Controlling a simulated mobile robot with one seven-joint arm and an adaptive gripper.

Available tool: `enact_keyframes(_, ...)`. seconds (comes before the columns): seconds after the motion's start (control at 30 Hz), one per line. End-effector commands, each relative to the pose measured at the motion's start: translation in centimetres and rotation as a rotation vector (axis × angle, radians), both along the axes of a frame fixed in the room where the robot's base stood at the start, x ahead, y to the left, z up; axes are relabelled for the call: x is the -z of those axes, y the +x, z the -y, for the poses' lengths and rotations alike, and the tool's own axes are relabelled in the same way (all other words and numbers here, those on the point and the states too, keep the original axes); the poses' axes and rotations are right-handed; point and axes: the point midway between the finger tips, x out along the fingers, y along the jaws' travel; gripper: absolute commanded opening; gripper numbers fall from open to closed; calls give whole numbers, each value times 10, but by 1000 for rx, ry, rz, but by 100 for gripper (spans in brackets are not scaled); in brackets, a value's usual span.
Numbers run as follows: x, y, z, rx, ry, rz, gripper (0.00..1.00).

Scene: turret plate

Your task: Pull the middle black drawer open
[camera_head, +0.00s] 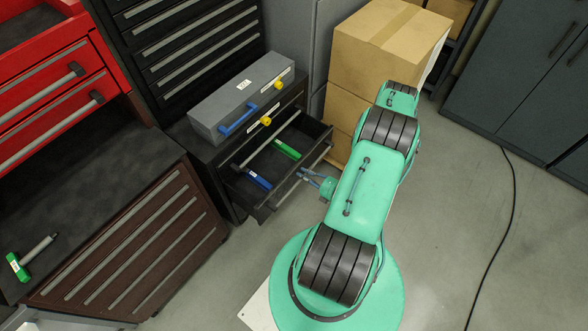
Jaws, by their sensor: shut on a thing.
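A black drawer (262,168) stands pulled out of the black cabinet below the grey case. Its inside shows, with a green-handled thing (287,149) and a blue-handled thing (258,179) lying in it. A light bar handle (319,158) runs along its front. My gripper (304,175) is at the middle of this front and is shut on the handle. The fingertips are small in view, and their exact hold is hard to see. Whether this is the middle drawer of the cabinet cannot be told, as the lower fronts are mostly hidden.
A grey case (235,98) with a blue handle and yellow latches sits on the cabinet. Cardboard boxes (375,50) are stacked behind my arm. A brown-black drawer unit (140,245) stands at left, with a green-handled tool (20,265) on top. Floor at right is clear except a black cable (508,220).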

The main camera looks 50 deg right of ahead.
Motion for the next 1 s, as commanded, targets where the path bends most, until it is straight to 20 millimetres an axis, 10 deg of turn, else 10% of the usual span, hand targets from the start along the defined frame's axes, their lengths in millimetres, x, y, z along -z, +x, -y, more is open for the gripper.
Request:
enact_keyframes(0.5,3,-99,2,5,0,-3,0)
enact_keyframes(1.0,2,-122,2,2,-1,-3,0)
